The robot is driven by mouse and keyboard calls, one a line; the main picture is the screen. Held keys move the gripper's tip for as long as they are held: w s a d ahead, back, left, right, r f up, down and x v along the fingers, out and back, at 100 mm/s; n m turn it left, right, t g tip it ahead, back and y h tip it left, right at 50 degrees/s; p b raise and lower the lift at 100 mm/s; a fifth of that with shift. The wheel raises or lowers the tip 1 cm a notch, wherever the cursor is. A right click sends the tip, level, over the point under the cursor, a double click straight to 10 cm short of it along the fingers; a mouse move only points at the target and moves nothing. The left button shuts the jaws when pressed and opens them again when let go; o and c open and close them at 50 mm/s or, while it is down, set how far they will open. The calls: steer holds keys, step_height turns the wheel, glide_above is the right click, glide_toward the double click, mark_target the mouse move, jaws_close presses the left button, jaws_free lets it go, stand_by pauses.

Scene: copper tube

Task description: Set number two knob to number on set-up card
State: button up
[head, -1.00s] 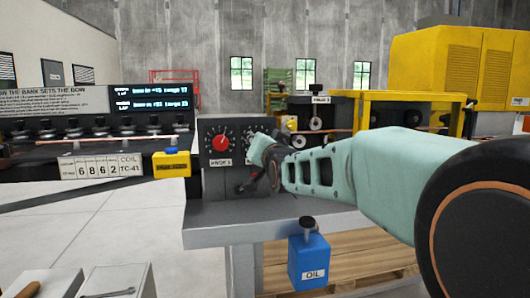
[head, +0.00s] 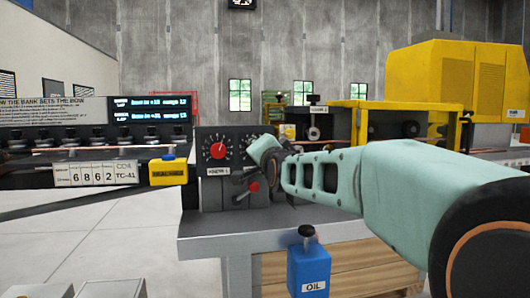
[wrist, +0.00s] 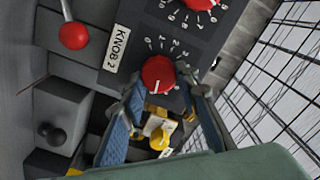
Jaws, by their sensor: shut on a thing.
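The set-up card (head: 98,173), left of the knob panel in the head view, shows 6 8 6 2 and "COIL TC-41". In the wrist view, a red knob (wrist: 158,72) with a white pointer mark sits on a dark plate beside the label "KNOB 2" (wrist: 115,46). My gripper (wrist: 167,88) is shut on this knob, a finger on either side. In the head view my gripper (head: 260,150) hides this knob. Small numbers ring the knob, but its exact setting is unclear.
Another red knob (head: 217,151) is left of my gripper on the panel. A red-balled lever (head: 253,187) stands just below my gripper. A blue oil can (head: 308,266) is at the bench front. A yellow block (head: 168,172) sits left of the panel.

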steer(key=shift+r, duration=0.1)
steer(key=o, duration=1.2)
steer(key=shift+c, duration=0.2)
step_height(320, 180, up, 10)
stand_by(0.3)
